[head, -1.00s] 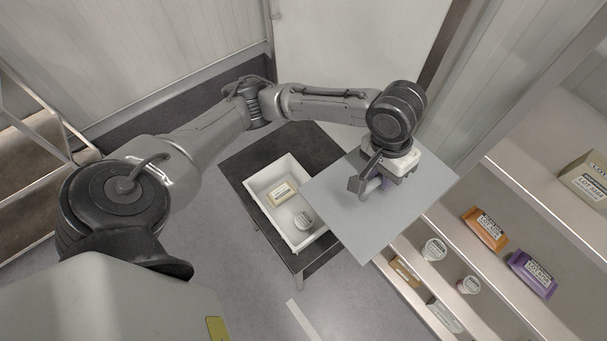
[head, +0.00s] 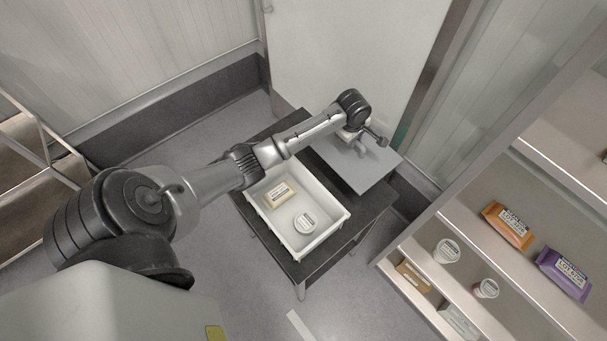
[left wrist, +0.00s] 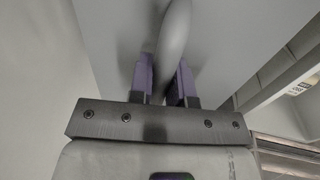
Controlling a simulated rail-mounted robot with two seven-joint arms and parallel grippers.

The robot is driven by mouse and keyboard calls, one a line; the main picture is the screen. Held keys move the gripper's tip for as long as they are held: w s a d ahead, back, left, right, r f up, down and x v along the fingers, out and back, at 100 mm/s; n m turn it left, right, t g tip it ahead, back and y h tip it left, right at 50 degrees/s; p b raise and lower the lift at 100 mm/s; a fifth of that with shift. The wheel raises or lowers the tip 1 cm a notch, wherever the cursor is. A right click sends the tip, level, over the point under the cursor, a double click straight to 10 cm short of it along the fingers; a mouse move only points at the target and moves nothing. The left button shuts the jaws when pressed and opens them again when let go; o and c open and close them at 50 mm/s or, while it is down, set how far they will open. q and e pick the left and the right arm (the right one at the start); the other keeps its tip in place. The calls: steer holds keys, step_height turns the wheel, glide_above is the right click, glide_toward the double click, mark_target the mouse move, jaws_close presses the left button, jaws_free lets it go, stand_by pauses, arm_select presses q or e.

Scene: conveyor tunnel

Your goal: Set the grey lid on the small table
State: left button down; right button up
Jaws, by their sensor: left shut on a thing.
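The grey lid (head: 365,171) is a flat panel with a bar handle. It is over the back right part of the small dark table (head: 362,212), beside the white tray. I cannot tell whether it touches the tabletop. My left gripper (head: 360,144) is above the lid and shut on its handle. In the left wrist view the purple fingers of the gripper (left wrist: 164,80) are on both sides of the grey handle (left wrist: 174,35), with the lid (left wrist: 115,35) behind. My right gripper is not in view.
The white tray (head: 322,241) stands on the table with a labelled pack (head: 280,195) and a round tub (head: 305,222) in it. A shelf unit (head: 455,222) with several packs stands at the right. A pale wall panel (head: 350,50) is behind the table.

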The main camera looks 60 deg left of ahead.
arm_select(q)
steer(key=shift+s+a+f, duration=1.15)
steer(key=shift+a+f, duration=0.45)
steer(key=shift+f, duration=0.2)
steer(key=shift+s+a+f, duration=1.1)
steer(key=shift+a+f, duration=0.5)
steer(key=shift+f, duration=0.25)
steer(key=shift+s+a+f, duration=1.15)
steer(key=shift+a+f, duration=0.45)
steer(key=shift+f, duration=0.35)
steer(key=shift+f, duration=0.15)
steer(key=c, duration=1.1)
jaws_free()
steer(key=shift+o, duration=0.2)
steer(key=r, duration=0.3)
steer(key=s+r+p, duration=0.1)
steer(key=r, duration=0.3)
steer(key=s+r, duration=0.1)
steer(key=r, duration=0.2)
steer(key=shift+d+r, duration=0.2)
steer(key=shift+r, duration=0.1)
steer(key=shift+s+d+r, duration=0.1)
steer(key=shift+s+r, duration=0.05)
steer(key=shift+r, duration=0.6)
